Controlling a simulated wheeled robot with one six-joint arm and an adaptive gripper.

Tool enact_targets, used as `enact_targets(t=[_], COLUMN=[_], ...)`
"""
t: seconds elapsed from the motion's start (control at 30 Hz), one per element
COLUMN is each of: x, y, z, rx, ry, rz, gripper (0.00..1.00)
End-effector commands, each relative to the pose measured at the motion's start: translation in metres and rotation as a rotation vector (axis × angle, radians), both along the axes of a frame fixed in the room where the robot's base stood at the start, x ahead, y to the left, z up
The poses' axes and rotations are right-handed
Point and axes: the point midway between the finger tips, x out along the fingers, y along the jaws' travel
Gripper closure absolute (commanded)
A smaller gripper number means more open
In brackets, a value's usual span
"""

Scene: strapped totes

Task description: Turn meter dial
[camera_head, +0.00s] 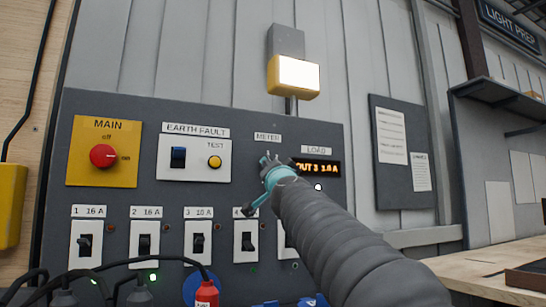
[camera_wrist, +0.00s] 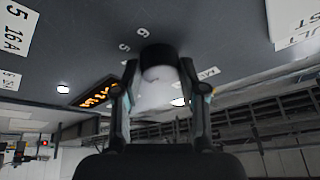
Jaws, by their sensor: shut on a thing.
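The meter dial (camera_wrist: 157,62) shows in the wrist view as a dark round knob on the grey panel, with small numbers around it. My gripper (camera_wrist: 157,80) has its two fingers on either side of the dial and is shut on it. In the head view my gripper (camera_head: 268,165) is at the panel just below the METER label (camera_head: 267,137), and it hides the dial there. The load display (camera_head: 318,168) right of it reads "OUT 3 1.0 A"; it also shows in the wrist view (camera_wrist: 95,93). The dial's pointer cannot be made out.
A red MAIN switch (camera_head: 103,156) on a yellow plate and an EARTH FAULT plate (camera_head: 194,158) are left of my gripper. Several breakers, such as breaker 3 (camera_head: 198,243), line the panel below. Cables and a red plug (camera_head: 207,292) hang at the bottom. A wooden bench (camera_head: 490,270) stands right.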

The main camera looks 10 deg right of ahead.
Motion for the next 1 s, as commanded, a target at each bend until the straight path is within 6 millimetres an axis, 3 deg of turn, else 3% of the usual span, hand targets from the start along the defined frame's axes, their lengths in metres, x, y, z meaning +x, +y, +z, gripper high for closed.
enact_targets(t=[0.4, 0.9, 0.93, 1.0], x=[-0.0016, -0.0014, -0.0014, -0.0014], y=[0.0009, 0.0009, 0.0008, 0.0008], z=[0.0036, 0.0021, 0.0021, 0.0019], rx=[0.120, 0.131, 0.131, 0.131], ry=[0.020, 0.024, 0.024, 0.024], rz=[0.000, -0.001, 0.000, 0.000], gripper=[0.93, 0.93, 0.56, 0.38])
